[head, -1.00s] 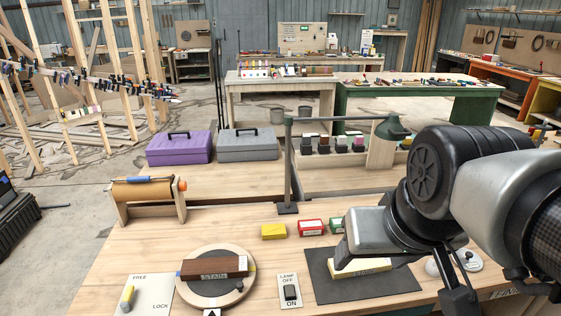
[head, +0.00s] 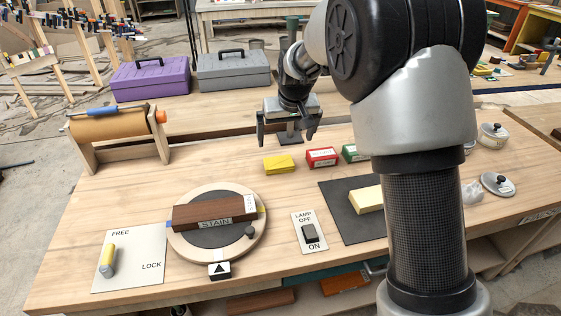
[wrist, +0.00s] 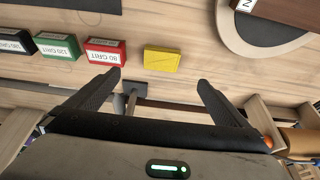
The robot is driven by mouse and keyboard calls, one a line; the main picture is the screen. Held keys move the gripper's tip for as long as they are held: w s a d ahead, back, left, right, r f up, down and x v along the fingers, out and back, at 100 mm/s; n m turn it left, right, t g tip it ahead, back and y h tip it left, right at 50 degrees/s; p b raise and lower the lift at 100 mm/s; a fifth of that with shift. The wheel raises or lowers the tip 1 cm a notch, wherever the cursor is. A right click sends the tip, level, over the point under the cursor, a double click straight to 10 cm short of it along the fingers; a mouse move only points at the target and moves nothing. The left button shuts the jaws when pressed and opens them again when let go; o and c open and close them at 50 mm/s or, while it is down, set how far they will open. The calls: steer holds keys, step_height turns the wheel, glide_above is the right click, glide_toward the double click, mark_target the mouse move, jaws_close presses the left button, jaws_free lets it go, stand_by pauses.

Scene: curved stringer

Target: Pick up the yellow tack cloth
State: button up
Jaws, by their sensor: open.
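The yellow tack cloth (head: 279,164) lies flat on the wooden bench, left of the red box. In the wrist view the cloth (wrist: 161,60) shows just beyond the fingertips, between their lines. My gripper (head: 286,138) is open and empty, pointing down above the bench, behind the cloth in the head view. In the wrist view its two fingers (wrist: 158,82) are wide apart, and nothing is between them. The gripper does not touch the cloth.
A red 80 grit box (head: 322,157) sits right beside the cloth, with a green box (head: 354,153) beyond it. A round turntable (head: 183,240) carries a brown stain block. A lamp switch (head: 309,233) and dark mat (head: 348,222) are nearer. A paper roll (head: 110,126) stands left.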

steer(key=b, duration=0.1)
glide_above(279, 162)
steer(key=s+d, duration=0.1)
steer(key=s, duration=0.2)
step_height(279, 162, down, 10)
steer(key=shift+w+d, duration=0.1)
steer(key=shift+d, duration=0.05)
steer(key=shift+w+a+b+x, duration=0.1)
steer(key=shift+a+b+x, duration=0.1)
steer(key=shift+x, duration=1.15)
steer(key=shift+w+a+b+x, duration=0.1)
steer(key=shift+b+x, duration=0.05)
steer(key=shift+x, duration=1.15)
steer(key=shift+r, duration=0.1)
steer(key=c, duration=1.1)
steer(key=shift+r, duration=0.1)
step_height(279, 162, up, 10)
steer(key=shift+f+p, duration=0.1)
steer(key=shift+p, duration=0.55)
